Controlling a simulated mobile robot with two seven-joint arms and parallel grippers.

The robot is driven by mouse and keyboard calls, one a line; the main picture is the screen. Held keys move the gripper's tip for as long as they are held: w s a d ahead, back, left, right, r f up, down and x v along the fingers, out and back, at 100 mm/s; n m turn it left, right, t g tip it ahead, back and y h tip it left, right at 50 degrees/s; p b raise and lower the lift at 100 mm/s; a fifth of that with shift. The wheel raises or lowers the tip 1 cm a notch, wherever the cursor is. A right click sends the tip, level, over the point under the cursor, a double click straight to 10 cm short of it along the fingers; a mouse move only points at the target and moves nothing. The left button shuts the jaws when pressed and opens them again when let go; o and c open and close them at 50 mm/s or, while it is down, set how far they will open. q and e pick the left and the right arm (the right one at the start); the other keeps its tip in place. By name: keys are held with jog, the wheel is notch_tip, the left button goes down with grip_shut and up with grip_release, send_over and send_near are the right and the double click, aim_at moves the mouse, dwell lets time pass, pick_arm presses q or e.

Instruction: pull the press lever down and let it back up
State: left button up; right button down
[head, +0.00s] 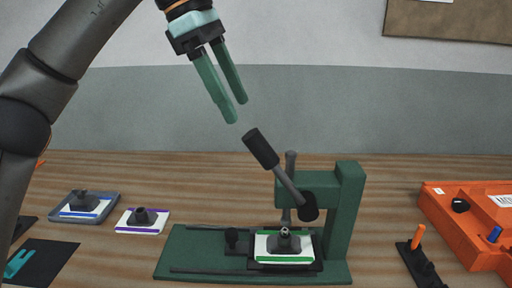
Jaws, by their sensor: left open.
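The green press (346,215) stands on the wooden table, right of the middle. Its lever (262,149) has a black handle and slants up and to the left from a black hub on the press. A white mould with a green stripe and a dark grey top (284,245) sits on the press base under the vertical rod. My left gripper (238,110) is open and empty, with its green fingers pointing down, above and slightly left of the lever handle, apart from it. My right gripper does not show.
A grey-blue tray (113,214) with a blue-striped mould and a purple-striped mould (157,227) lie left of the press. A black mat (58,258) is at front left. An orange box (455,222) and a black holder with an orange peg (417,238) stand at right.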

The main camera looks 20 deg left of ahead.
aim_at(255, 156)
pick_arm(q)
jog(key=b+x, duration=0.1)
jog(key=x, duration=0.6)
jog(key=shift+d+f, duration=0.15)
jog(key=shift+f, duration=0.15)
jog(key=shift+w+d+f, duration=0.15)
jog(key=shift+d+f, duration=0.05)
jog(key=shift+f, duration=0.2)
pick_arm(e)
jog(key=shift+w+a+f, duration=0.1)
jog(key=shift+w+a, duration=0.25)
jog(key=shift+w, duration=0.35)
pick_arm(q)
grip_shut()
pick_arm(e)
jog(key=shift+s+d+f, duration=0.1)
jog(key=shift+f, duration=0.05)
